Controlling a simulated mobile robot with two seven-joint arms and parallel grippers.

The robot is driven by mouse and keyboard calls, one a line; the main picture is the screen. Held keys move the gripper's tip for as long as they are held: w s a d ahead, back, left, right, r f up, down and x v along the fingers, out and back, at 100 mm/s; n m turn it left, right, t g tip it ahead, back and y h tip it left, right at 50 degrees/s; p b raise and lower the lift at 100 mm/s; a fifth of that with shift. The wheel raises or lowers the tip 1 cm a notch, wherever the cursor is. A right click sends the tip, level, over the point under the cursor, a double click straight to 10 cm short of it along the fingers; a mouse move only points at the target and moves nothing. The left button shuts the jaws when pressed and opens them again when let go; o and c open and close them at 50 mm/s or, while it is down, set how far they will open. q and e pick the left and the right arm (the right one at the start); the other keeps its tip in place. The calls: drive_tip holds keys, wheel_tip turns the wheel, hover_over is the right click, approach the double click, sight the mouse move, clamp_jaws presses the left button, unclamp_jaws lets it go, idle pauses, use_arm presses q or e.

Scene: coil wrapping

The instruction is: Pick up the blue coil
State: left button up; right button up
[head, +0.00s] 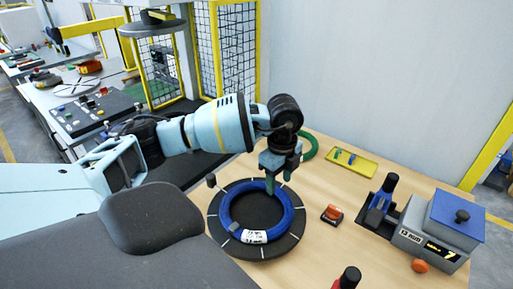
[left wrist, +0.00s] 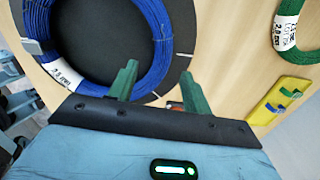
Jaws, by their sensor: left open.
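The blue coil (head: 284,224) lies flat on a round black turntable (head: 216,226) on the wooden table, with a white label on its near side. My left gripper (head: 276,184) is above the far edge of the coil, pointing down. In the left wrist view its two green fingers (left wrist: 160,88) are apart with nothing between them. One finger overlaps the coil's edge in that view; I cannot tell whether they touch. My right gripper is not in view.
A green coil (head: 309,147) lies behind my left gripper, beside a yellow tray (head: 352,165) with small parts.

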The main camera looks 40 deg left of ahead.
sight(278, 188)
use_arm(q)
wheel_tip(278, 188, down, 3)
drive_tip(key=shift+w+f, duration=0.1)
clamp_jaws()
idle(0.4)
